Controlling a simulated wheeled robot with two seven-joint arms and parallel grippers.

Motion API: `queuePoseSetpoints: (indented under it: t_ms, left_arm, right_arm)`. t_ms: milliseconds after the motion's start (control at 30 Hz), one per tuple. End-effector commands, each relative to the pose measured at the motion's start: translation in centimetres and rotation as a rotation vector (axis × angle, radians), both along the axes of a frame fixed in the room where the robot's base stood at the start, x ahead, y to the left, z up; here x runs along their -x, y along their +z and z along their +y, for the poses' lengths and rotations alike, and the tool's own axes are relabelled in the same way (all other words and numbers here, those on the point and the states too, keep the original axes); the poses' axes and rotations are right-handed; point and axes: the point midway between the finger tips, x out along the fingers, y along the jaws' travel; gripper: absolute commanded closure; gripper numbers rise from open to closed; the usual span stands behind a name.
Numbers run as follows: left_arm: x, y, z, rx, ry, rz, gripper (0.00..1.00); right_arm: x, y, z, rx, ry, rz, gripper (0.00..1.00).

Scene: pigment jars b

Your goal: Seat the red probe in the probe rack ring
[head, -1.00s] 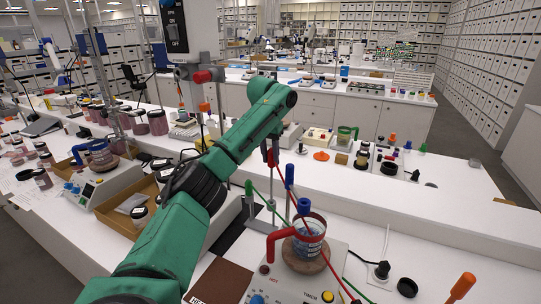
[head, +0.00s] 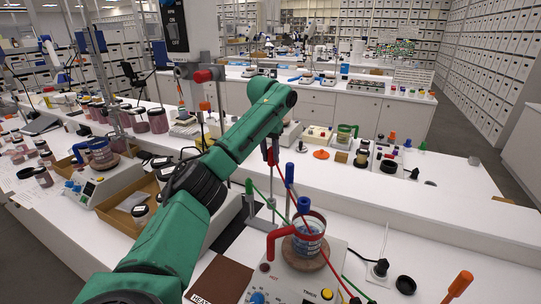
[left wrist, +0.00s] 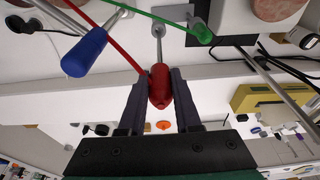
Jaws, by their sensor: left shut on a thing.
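The red probe (left wrist: 159,88) is between the two dark fingers of my left gripper (left wrist: 158,103), its metal rod pointing away from the camera. In the head view the red probe (head: 271,157) is upright below the end of my green left arm, with the left gripper (head: 266,147) small and partly hidden. A red cable runs from it. The grey probe rack (head: 263,207) stands below, by a green probe (head: 249,187) and a blue probe (head: 289,174). I cannot tell whether the red probe's rod is inside a ring. My right gripper is not in view.
A glass beaker (head: 308,229) with a red handle stands on the white hotplate (head: 300,280) close to the rack. Red and green cables cross in front of it. A black cap (head: 405,285) and an orange-handled tool (head: 458,287) lie to the right.

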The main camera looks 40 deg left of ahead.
Motion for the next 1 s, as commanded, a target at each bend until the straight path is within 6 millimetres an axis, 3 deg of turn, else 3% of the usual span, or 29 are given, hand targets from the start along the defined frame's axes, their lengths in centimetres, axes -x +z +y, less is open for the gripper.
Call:
queuePoseSetpoints:
  t_ms: [433,1000]
  left_arm:
    - [0.03,0.13,-0.05,0.002,-0.001,0.004,1.00]
    - [0.05,-0.76,-0.01,0.002,0.000,0.003,1.00]
  right_arm:
    - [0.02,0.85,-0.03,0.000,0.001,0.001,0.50]
    - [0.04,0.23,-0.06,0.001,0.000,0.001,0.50]
